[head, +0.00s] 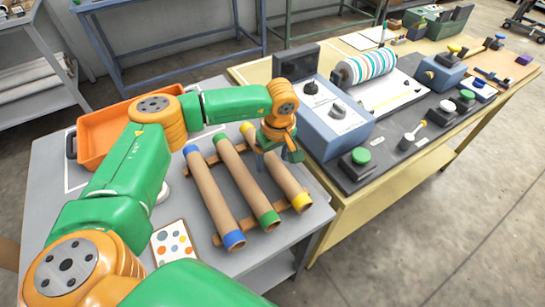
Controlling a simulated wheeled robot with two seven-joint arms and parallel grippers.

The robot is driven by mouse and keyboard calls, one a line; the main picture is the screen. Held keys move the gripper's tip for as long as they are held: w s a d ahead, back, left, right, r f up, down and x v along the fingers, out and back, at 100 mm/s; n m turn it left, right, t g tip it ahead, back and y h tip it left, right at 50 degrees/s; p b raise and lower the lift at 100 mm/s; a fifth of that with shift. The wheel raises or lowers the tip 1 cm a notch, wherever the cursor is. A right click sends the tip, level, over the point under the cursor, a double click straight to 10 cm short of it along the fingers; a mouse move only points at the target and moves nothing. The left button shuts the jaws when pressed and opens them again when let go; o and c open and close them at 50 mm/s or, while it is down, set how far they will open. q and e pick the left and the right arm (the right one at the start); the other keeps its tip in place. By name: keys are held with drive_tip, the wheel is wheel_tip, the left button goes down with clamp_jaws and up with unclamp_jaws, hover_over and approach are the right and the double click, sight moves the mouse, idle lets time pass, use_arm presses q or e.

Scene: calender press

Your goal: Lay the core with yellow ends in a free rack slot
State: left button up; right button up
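The core with yellow ends (284,178) is a brown tube at the right of the wooden rack (217,240). It lies about parallel to the other two cores, and its near end is at the rack's front rail. Whether it rests fully in a slot is hard to tell. My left gripper (275,160) points down over its upper half, with fingers on either side of the tube. The hand hides part of the tube, and I cannot tell if the fingers press on it. My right gripper is not in view.
The core with green ends (243,182) and the core with blue ends (210,195) lie on the rack to the left. An orange tray (98,135) and a card with coloured dots (172,243) are on the grey table. The blue press housing (335,128) stands close on the right.

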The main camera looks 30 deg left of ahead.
sight(276, 163)
use_arm(q)
drive_tip(key=shift+r, duration=0.35)
wheel_tip(276, 163, up, 12)
drive_tip(key=d+b, duration=0.1)
drive_tip(key=shift+s+d+f, duration=0.25)
drive_tip(key=shift+s, duration=0.2)
drive_tip(key=shift+r, duration=0.1)
